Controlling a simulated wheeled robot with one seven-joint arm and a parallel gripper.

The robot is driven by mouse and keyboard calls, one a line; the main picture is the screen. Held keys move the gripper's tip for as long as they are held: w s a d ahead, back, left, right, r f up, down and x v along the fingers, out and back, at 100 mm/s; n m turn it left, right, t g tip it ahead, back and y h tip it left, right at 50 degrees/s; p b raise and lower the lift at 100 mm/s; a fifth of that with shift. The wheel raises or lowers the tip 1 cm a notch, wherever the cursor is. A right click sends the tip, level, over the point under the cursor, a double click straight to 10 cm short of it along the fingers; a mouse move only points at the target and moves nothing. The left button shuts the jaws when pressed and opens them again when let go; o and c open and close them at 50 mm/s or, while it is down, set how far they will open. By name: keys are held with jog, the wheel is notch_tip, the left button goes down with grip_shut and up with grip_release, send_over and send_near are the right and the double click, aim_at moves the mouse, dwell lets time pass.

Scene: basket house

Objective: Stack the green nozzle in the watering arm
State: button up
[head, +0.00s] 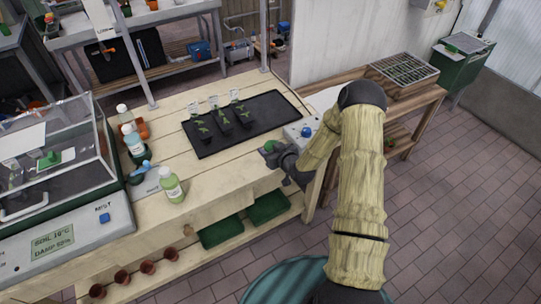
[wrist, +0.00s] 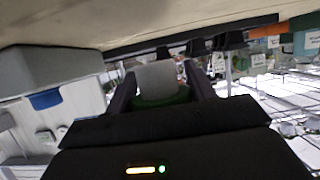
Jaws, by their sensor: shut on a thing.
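My gripper (head: 275,153) is at the end of my raised arm, beside the front edge of the wooden bench (head: 205,165). It is shut on the green nozzle (head: 269,146), which shows as a small green piece at the fingertips. In the wrist view my gripper (wrist: 162,80) has a finger on each side of a pale grey piece with a green rim (wrist: 165,101). Most of the nozzle is hidden by the fingers. I cannot make out the watering arm for certain in either view.
A black tray (head: 265,122) with seedling pots lies behind my gripper. A pale box with a blue knob (head: 305,131) stands at the bench's right end. Bottles (head: 171,184) and a glazed case (head: 50,160) are at left.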

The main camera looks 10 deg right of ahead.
jog(key=shift+d, duration=0.15)
notch_tip(320, 180, down, 4)
jog(key=shift+r+p, duration=0.2)
jog(key=shift+p, duration=0.15)
jog(key=shift+f, duration=0.3)
jog(key=shift+f, duration=0.1)
jog(key=o, duration=1)
jog(key=b+v, duration=0.2)
jog(key=v, duration=1)
